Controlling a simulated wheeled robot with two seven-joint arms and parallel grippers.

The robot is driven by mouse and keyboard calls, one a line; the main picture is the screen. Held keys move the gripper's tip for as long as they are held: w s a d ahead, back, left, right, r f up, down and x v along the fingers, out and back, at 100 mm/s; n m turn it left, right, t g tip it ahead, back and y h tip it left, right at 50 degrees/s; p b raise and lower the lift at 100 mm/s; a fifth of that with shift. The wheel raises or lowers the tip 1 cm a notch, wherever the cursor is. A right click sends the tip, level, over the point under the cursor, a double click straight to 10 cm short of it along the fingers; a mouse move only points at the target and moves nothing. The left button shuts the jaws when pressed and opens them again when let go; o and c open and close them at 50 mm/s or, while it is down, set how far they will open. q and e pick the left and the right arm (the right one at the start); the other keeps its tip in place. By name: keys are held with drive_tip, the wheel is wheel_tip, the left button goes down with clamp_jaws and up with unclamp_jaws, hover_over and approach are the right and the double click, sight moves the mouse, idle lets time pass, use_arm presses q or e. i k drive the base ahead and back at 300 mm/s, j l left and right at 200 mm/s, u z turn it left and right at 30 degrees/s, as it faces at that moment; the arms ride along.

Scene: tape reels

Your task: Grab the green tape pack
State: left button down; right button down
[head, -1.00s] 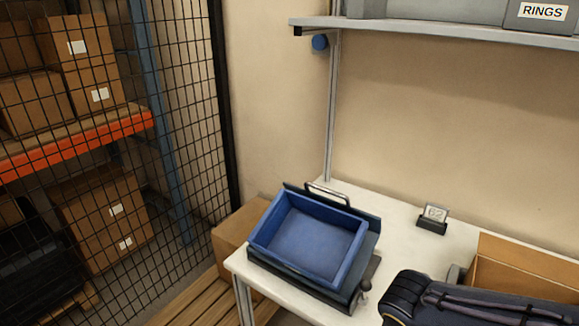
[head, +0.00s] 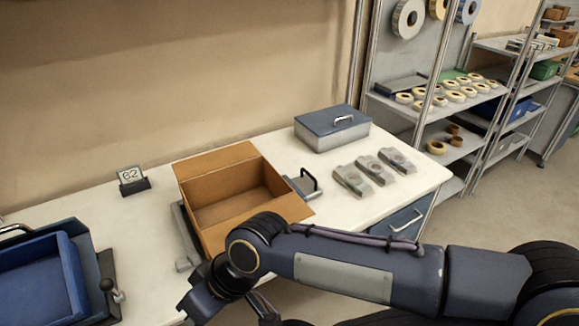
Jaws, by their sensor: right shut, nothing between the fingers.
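Three small clear packs lie in a row on the right part of the white table. The left pack (head: 351,181) has a faint grey-green tint, the middle pack (head: 376,171) also looks slightly green, and the right pack (head: 398,161) looks bluish-grey. I cannot tell for sure which is the green tape pack. My right gripper (head: 192,306) is low at the table's front edge, left of the packs and in front of the cardboard box; it is shut and empty. My left gripper is not in view.
An open cardboard box (head: 187,171) stands between my right gripper and the packs. A lidded blue-grey case (head: 344,139) is behind the packs. A blue tray (head: 35,281) is at the left, with a "62" sign (head: 131,178) behind. Shelves with tape reels (head: 455,96) stand right.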

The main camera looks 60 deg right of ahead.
sight(353, 182)
drive_tip(key=z, duration=2.7)
drive_tip(key=u, duration=0.85)
drive_tip(key=i+l+u, duration=0.1)
drive_tip(key=l+u, duration=0.3)
drive_tip(key=i+l+u, duration=0.1)
drive_tip(key=l+u, duration=0.15)
drive_tip(key=u, duration=0.15)
drive_tip(key=l+u, duration=0.8)
drive_tip(key=k+l, duration=0.1)
drive_tip(key=l, duration=0.3)
drive_tip(key=l+u, duration=0.1)
drive_tip(key=l, duration=0.3)
drive_tip(key=k+l, duration=0.15)
drive_tip(key=l, duration=0.25)
drive_tip(key=k+l+u, duration=0.15)
drive_tip(key=l, duration=0.65)
drive_tip(key=k+l+u, duration=0.1)
drive_tip(key=l, duration=0.25)
drive_tip(key=k, duration=0.1)
